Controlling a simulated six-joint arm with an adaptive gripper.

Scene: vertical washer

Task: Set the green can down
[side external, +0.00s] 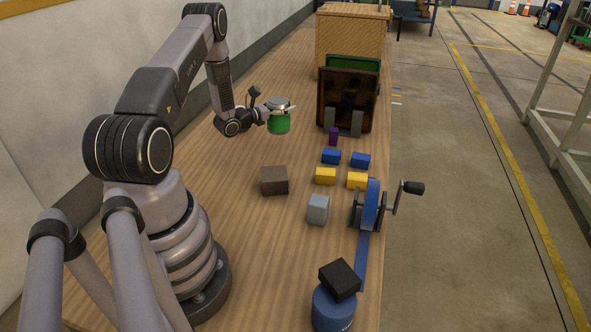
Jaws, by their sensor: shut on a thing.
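The green can (279,122) has a green body and a pale silver top. It is held in my gripper (280,108), which is shut on it from the left side near its top. The can looks upright. I cannot tell for sure whether its base touches the wooden table (225,165) or hangs just above it. The far finger is partly hidden by the can.
To the right stands a dark panel (347,97) with grey supports, before a wooden crate (353,35). Nearer are blue blocks (331,156), yellow blocks (326,176), a brown block (274,181), a grey block (318,209) and a blue crank device (371,205). Table around the can is clear.

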